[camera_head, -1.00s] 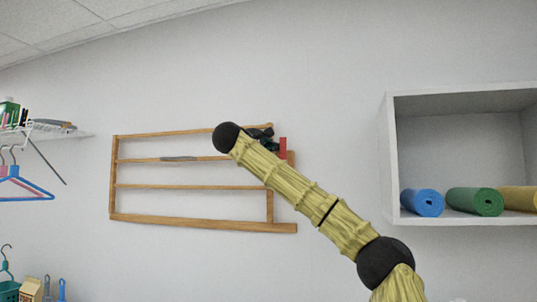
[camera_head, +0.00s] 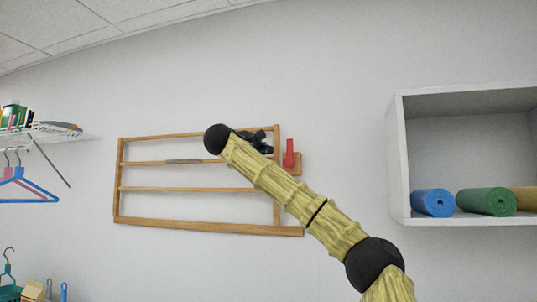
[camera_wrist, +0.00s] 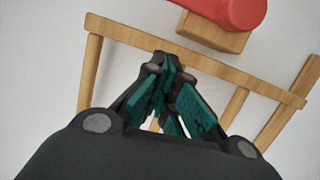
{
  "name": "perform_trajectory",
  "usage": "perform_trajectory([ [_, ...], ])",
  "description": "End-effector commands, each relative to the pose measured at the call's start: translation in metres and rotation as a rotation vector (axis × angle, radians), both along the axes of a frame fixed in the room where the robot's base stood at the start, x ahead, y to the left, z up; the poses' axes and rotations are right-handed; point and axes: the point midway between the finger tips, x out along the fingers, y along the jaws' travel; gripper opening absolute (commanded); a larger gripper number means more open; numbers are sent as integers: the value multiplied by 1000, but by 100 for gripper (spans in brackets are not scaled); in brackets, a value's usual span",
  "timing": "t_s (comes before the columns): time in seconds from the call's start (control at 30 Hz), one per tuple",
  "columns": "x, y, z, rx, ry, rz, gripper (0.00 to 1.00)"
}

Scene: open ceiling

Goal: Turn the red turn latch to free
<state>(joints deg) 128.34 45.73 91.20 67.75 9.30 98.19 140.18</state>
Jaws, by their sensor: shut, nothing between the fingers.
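The red turn latch (camera_head: 289,153) sits on a small wooden block (camera_head: 296,167) at the right end of a wooden rack on the wall. In the head view its red handle stands roughly upright. In the wrist view the red latch (camera_wrist: 222,10) shows at the top, cut off by the picture edge, over its wooden block (camera_wrist: 212,32). My gripper (camera_head: 265,141), dark with green fingers, is just left of the latch in the head view, apart from it. In the wrist view my gripper (camera_wrist: 167,62) is shut and empty, with the fingertips over the rack rail below the latch.
The wooden rack (camera_head: 190,190) has several rails and a grey item (camera_head: 184,161) on one. A white wall shelf (camera_head: 399,160) with blue, green and yellow rolls is at right. A wire shelf (camera_head: 60,132) and hangers (camera_head: 22,185) are at left.

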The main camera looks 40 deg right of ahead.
Motion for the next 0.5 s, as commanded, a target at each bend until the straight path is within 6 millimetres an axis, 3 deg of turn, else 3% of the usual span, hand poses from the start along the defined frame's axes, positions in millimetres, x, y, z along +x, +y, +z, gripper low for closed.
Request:
perform_trajectory([
  [0.3, -12, 54, -1, -1, -1, 8, 0],
  [0.5, -21, 76, 0, 0, -1, 4, 0],
])
